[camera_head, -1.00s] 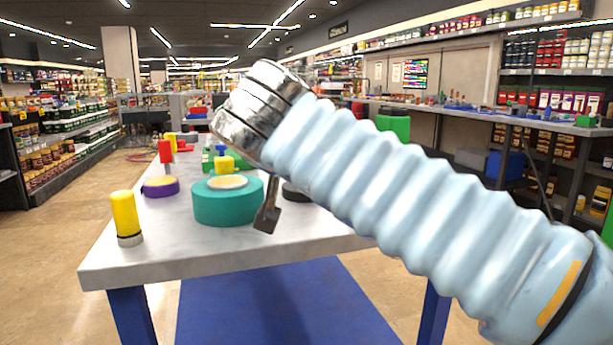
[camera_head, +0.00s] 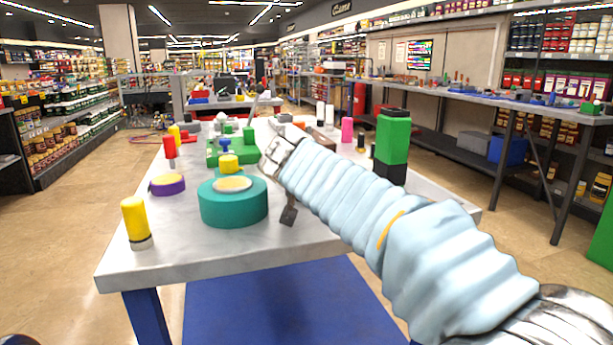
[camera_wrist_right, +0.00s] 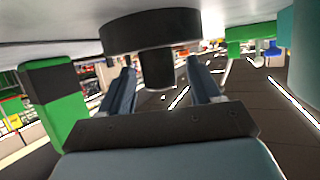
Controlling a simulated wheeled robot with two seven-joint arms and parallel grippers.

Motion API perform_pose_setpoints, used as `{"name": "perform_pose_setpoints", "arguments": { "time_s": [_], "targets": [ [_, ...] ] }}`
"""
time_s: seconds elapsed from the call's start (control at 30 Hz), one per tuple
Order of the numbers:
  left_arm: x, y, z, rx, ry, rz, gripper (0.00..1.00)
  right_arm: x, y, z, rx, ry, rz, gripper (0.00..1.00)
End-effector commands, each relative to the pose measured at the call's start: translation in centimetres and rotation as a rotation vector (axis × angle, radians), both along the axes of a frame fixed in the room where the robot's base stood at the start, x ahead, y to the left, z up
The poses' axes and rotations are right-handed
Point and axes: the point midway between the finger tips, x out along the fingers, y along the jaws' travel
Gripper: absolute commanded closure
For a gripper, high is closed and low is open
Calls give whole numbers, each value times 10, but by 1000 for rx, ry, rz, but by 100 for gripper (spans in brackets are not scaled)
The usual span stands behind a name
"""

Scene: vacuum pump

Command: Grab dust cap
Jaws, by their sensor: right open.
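A black round cap-like piece (camera_wrist_right: 150,32) with a wide disc and a narrower stem shows in the right wrist view, where the table appears along the top. I take it as the dust cap. My right gripper (camera_wrist_right: 160,72) is open, with one finger on each side of the stem. I see gaps beside the stem, so the fingers do not appear to grip it. My left gripper is not in view.
On the table (camera_head: 155,262) stand a teal ring (camera_head: 233,205), a purple ring (camera_head: 167,185), a yellow cylinder (camera_head: 136,220) and a green fixture (camera_head: 225,148). A green-and-black block (camera_head: 394,138) stands to the right of my arm; it also shows in the wrist view (camera_wrist_right: 58,95).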

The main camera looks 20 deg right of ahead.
Motion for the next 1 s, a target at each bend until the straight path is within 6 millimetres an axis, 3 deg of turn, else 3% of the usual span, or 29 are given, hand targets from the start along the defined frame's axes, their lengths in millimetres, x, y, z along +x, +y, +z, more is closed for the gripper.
{"name": "perform_pose_setpoints", "arguments": {
  "time_s": [0.13,0.5,0.83,1.0],
  "targets": [
    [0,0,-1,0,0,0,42,0,0,0,0,0,1,37],
    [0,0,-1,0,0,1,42,0,1,0,0,0,1,93],
    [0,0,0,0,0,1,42,0,1,5,0,-2,2,93],
    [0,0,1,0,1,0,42,0,0,29,1,-5,-1,93]
  ]
}}
